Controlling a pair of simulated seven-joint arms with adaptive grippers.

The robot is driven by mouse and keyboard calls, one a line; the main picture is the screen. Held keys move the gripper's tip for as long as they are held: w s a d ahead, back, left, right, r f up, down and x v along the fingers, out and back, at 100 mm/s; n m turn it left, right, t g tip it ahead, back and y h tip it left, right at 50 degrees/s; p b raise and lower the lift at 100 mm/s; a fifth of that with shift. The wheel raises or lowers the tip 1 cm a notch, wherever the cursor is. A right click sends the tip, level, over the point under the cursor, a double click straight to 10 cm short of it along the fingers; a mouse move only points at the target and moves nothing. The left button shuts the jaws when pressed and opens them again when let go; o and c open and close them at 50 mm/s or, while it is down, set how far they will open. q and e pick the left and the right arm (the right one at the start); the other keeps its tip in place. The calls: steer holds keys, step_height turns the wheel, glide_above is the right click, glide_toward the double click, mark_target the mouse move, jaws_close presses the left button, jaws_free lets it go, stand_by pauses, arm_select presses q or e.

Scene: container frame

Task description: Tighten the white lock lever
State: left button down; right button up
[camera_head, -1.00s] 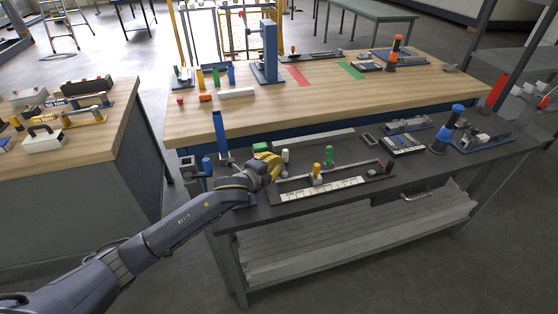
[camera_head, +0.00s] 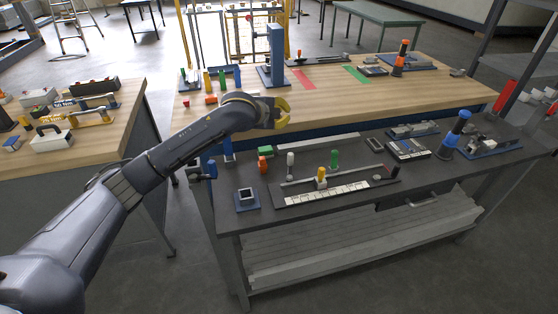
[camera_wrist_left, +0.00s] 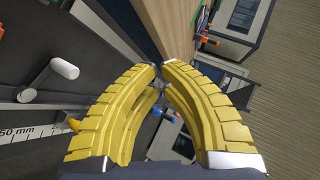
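The white lock lever (camera_head: 290,159) stands on the slide fixture on the dark bench, left of a green knob and behind a yellow one. In the left wrist view the white lever (camera_wrist_left: 62,69) shows at the upper left, outside the fingers, on a grey stem. My left gripper (camera_head: 284,112) is in the air above the bench's back edge, apart from the lever. Its yellow fingers (camera_wrist_left: 160,68) curve in until their tips nearly meet, with nothing between them. My right gripper is not in view.
The fixture's ruler strip (camera_head: 325,194) lies along its front. A green knob (camera_head: 334,158), a yellow knob (camera_head: 321,174) and an orange piece (camera_head: 262,164) stand close by. A small blue-based block (camera_head: 247,197) sits left. A wooden table (camera_head: 350,95) stands behind.

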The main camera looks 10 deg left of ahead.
arm_select(q)
steer(key=n+g, duration=0.1)
steer(key=n+g+y, duration=0.1)
steer(key=n+g, duration=0.6)
steer(key=g, duration=0.1)
glide_toward(290, 167)
steer(key=shift+w+a+f, duration=0.1)
steer(key=shift+w+f, duration=0.1)
steer(key=shift+f, duration=0.65)
steer(key=shift+w+a+f, duration=0.1)
steer(key=shift+w+f, duration=0.1)
steer(key=shift+f, duration=0.7)
steer(key=shift+w+f, duration=0.2)
steer(key=shift+f, duration=0.65)
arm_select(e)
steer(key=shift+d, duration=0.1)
arm_select(q)
steer(key=shift+w+d, duration=0.1)
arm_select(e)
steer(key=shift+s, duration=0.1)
